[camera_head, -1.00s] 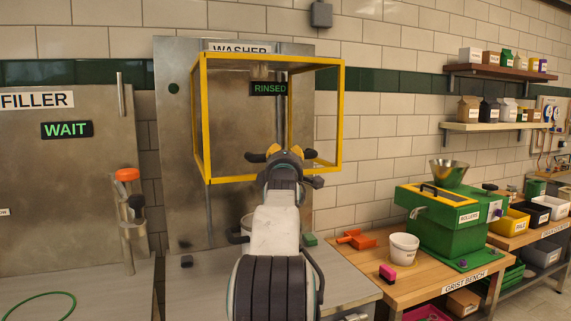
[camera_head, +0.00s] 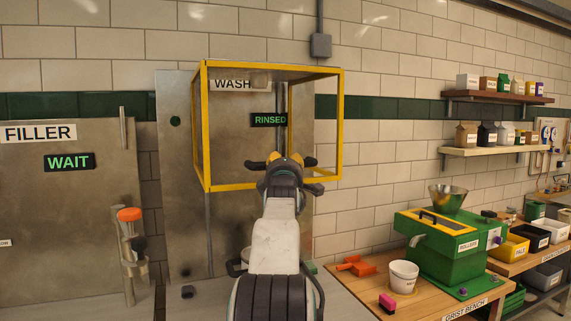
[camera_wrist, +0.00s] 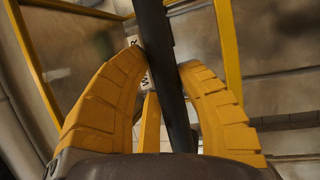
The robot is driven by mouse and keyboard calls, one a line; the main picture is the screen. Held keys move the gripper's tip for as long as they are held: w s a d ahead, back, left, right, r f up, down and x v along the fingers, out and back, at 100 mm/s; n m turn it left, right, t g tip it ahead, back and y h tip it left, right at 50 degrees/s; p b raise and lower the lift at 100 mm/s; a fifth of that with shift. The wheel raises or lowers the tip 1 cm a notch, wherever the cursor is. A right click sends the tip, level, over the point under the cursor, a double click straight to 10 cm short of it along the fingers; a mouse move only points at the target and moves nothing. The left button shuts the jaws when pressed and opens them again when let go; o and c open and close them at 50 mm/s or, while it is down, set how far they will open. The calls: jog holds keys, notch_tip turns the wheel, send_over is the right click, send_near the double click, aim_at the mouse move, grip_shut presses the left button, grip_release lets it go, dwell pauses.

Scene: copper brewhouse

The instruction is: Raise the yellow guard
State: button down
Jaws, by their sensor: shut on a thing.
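The yellow guard (camera_head: 198,130) is an open box frame in front of the metal washer panel (camera_head: 175,230). In the wrist view its yellow bars (camera_wrist: 228,45) show behind my fingers. My gripper (camera_head: 283,160) is at the lower front edge of the guard. In the wrist view my gripper (camera_wrist: 162,68) has its two yellow fingers closed around a dark bar (camera_wrist: 168,90), which looks like the guard's handle. The bar's dark ends show on either side of my gripper in the head view. My arm hides part of the space below the guard.
A green RINSED display (camera_head: 269,120) shows behind the guard, and the WASHER sign is partly covered by it. A grey box (camera_head: 320,45) is on the wall above. The filler panel (camera_head: 60,220) stands left. The grist bench (camera_head: 440,300) with a green mill (camera_head: 450,250) stands right.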

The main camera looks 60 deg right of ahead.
jog(key=c, duration=0.8)
grip_release()
jog(key=shift+a, duration=0.15)
jog(key=v, duration=1.1)
jog(key=shift+s+a, duration=0.2)
jog(key=shift+a, duration=0.1)
jog(key=shift+f, duration=0.1)
